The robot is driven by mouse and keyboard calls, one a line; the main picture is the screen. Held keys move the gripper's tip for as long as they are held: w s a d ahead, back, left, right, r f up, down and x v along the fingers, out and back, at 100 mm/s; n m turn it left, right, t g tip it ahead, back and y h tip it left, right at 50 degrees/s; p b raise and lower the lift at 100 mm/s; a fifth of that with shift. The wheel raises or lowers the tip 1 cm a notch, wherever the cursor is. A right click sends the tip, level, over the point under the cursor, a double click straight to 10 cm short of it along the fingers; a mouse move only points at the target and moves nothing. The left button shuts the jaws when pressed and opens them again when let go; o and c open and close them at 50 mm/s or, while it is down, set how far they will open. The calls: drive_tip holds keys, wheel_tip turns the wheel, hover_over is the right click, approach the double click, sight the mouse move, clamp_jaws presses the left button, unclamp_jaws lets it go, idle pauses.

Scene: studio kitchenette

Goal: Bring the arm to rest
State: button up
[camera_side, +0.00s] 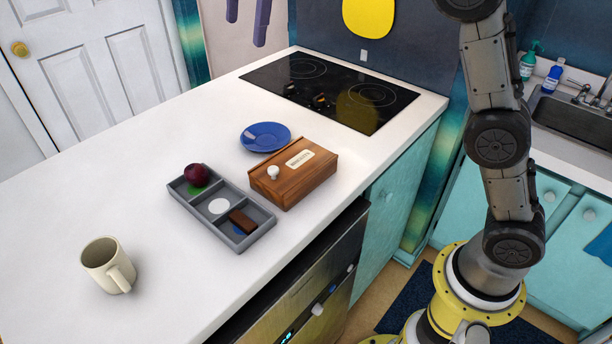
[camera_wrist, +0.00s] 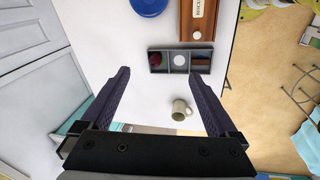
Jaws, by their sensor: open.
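My gripper (camera_wrist: 160,80) is open and empty, its two dark fingers spread wide in the wrist view. It is high above the white counter (camera_wrist: 120,40), touching nothing. In the side view its fingertips (camera_side: 245,32) hang down at the top edge, and the rest of the hand is out of frame.
A grey three-part tray (camera_side: 179,190) holds a dark red plum (camera_side: 197,175) and a brown bar (camera_side: 243,221); its middle compartment shows only a white disc. A cream mug (camera_side: 104,265), blue saucer (camera_side: 265,136), wooden box (camera_side: 294,176) and black cooktop (camera_side: 330,92) are on the counter.

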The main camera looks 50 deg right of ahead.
drive_tip(key=s+d+m+t, duration=0.1)
drive_tip(key=s+d+m, duration=0.25)
drive_tip(key=s, duration=0.65)
drive_tip(key=s+d+m+t, duration=0.1)
drive_tip(key=s+d+m, duration=0.3)
drive_tip(key=s, duration=0.6)
drive_tip(key=s+d+f+m, duration=0.1)
drive_tip(key=s+f+m, duration=0.3)
drive_tip(key=f, duration=0.4)
drive_tip(key=s+d+f+m+t, duration=0.1)
drive_tip(key=s+f+m, duration=0.3)
drive_tip(key=f, duration=0.5)
drive_tip(key=s, duration=0.2)
drive_tip(key=shift+s+d, duration=0.35)
